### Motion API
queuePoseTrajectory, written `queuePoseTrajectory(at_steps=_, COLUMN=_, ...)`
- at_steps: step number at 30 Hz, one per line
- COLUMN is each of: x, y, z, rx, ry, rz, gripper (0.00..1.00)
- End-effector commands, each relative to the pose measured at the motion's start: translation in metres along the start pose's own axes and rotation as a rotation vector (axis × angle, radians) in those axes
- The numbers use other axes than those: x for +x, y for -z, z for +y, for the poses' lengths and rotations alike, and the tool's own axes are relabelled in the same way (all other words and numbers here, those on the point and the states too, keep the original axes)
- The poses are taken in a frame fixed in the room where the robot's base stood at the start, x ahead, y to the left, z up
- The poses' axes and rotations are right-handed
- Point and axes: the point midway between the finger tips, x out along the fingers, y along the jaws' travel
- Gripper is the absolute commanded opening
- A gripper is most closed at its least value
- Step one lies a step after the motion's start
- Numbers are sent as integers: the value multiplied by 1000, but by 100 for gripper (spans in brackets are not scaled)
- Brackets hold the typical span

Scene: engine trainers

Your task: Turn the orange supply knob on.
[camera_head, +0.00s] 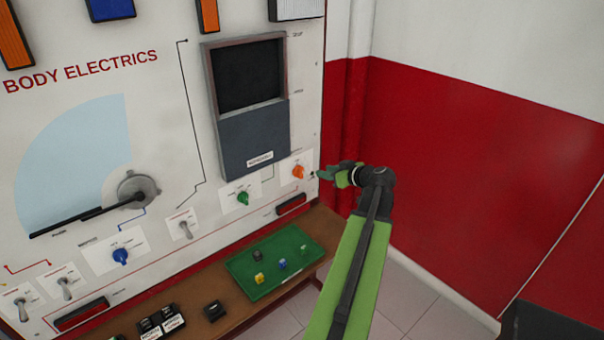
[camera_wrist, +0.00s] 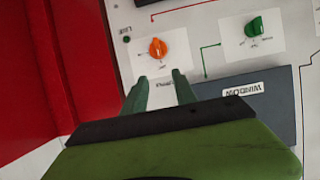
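The orange supply knob (camera_head: 298,172) sits on a white label plate at the right side of the panel in the head view. It also shows in the wrist view (camera_wrist: 158,48), just beyond my fingertips. My gripper (camera_head: 318,173) is close to the right of the knob in the head view. In the wrist view my gripper (camera_wrist: 160,86) has its two green fingers apart, with nothing between them. The fingers appear short of the knob and not around it. The small print around the knob is too blurred to read.
A green knob (camera_head: 243,198) is left of the orange one. A dark window box (camera_head: 254,135) stands out above them. A green tray (camera_head: 240,264) with small coloured parts lies on the brown shelf (camera_head: 205,325) below. A red wall (camera_head: 450,150) is to the right.

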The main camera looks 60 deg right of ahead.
Motion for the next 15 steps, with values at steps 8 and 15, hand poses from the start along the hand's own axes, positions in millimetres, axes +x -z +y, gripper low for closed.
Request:
queuePoseTrajectory(at_steps=8, x=76, y=-5, z=2, rx=0, ry=3, rz=0, gripper=34)
queuePoseTrajectory(at_steps=15, x=124, y=-3, z=1, rx=1, ry=2, rz=-1, gripper=34)
